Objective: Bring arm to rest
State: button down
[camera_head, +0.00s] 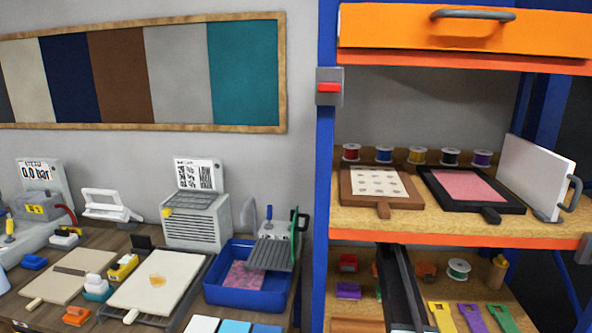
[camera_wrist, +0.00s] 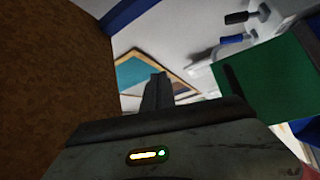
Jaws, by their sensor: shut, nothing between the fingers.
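My gripper (camera_wrist: 157,80) shows in the wrist view, pointing away from the camera. Its dark fingers are together, with nothing held between them. A brown speckled surface (camera_wrist: 50,80) fills the left side of that view, close by. A green panel (camera_wrist: 265,80) is close on the right. In the head view, a dark upright bar that seems to be part of my arm stands in front of the lower shelf at right; the gripper itself cannot be made out there.
The blue-framed rack has an orange drawer (camera_head: 465,35) and a shelf holding a brown frame (camera_head: 354,201), a black frame (camera_head: 427,190) and thread spools. The bench at left is crowded, with a blue tray (camera_head: 240,299) near the rack. A swatch board (camera_head: 175,74) hangs behind.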

jog(key=s+d+f+m+g+h, duration=0.1)
jog(key=s+d+f+m+h, duration=0.35)
jog(key=d+m+h, duration=0.35)
jog(key=s+d+f+m+h, duration=0.4)
jog(key=d+f+m+h, duration=0.15)
jog(key=m+h, duration=0.4)
jog(key=s+a+f+m+g+y, duration=0.1)
jog(key=s+f+g, duration=0.3)
jog(key=s, duration=0.4)
jog(key=s+a+f+m+g+y, duration=0.1)
jog(key=s+a+f+m+g, duration=0.1)
jog(key=s+f, duration=0.5)
jog(key=s+a+f+m+g+y, duration=0.1)
jog(key=s+f+g, duration=0.4)
jog(key=s, duration=0.6)
jog(key=shift+a+f+m+g+y, duration=0.2)
jog(key=shift+a+f+m, duration=0.1)
jog(key=shift+a, duration=0.25)
jog(key=shift+a+f+m+g+y, duration=0.15)
jog(key=shift+a+f+g, duration=0.1)
jog(key=shift+a, duration=0.3)
jog(key=s+a+f+g+y, duration=0.1)
jog(key=s+a+g, duration=0.25)
jog(key=s, duration=0.45)
notch_tip(320, 180, down, 8)
jog(key=s+b, duration=0.1)
jog(key=b, duration=0.6)
jog(key=shift+a+b, duration=0.35)
jog(key=shift+a, duration=0.05)
jog(key=shift+s, duration=0.1)
